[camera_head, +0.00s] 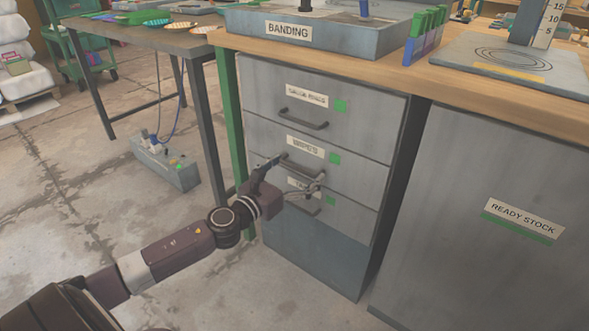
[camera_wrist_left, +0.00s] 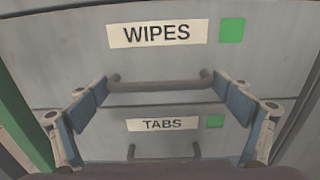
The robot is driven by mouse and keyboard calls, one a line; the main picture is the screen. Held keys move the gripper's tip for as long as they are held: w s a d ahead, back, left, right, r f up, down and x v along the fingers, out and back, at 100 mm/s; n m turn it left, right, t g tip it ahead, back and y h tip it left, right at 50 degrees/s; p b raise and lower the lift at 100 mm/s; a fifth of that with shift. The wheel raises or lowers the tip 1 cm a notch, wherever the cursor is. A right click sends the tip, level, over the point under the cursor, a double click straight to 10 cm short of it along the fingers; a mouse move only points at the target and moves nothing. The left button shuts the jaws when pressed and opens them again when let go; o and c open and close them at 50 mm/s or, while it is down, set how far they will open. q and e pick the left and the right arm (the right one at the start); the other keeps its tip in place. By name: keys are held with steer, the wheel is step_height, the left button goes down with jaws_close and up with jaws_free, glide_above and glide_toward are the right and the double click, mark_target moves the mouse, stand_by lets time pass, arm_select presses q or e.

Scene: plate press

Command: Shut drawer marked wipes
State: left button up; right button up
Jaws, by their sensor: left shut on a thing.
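The wipes drawer (camera_wrist_left: 60,60) has a grey front, a white WIPES label (camera_wrist_left: 158,33) with a green square, and a bar handle (camera_wrist_left: 160,84). In the head view it is the middle drawer front (camera_head: 262,135), its label too blurred to read surely. My left gripper (camera_head: 298,173) is at this handle, partly covering it and the drawer below. In the wrist view the left gripper (camera_wrist_left: 162,85) has its blue-padded fingers at the two ends of the handle, shut on it. The drawer front looks close to flush in the head view; any small gap is hard to tell.
The tabs drawer (camera_wrist_left: 85,125) lies just below, with its own handle. Another drawer (camera_head: 370,118) is above. A ready stock panel (camera_head: 455,200) stands right of the drawers. A green table leg (camera_head: 232,130) and a grey box with cables (camera_head: 170,165) are on the left.

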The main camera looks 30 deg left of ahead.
arm_select(q)
steer(key=shift+r, duration=0.1)
steer(key=o, duration=1.4)
steer(key=shift+c, duration=0.2)
steer(key=shift+w+d, duration=0.1)
steer(key=shift+s, duration=0.5)
steer(key=s, duration=1.1)
steer(key=shift+a, duration=0.45)
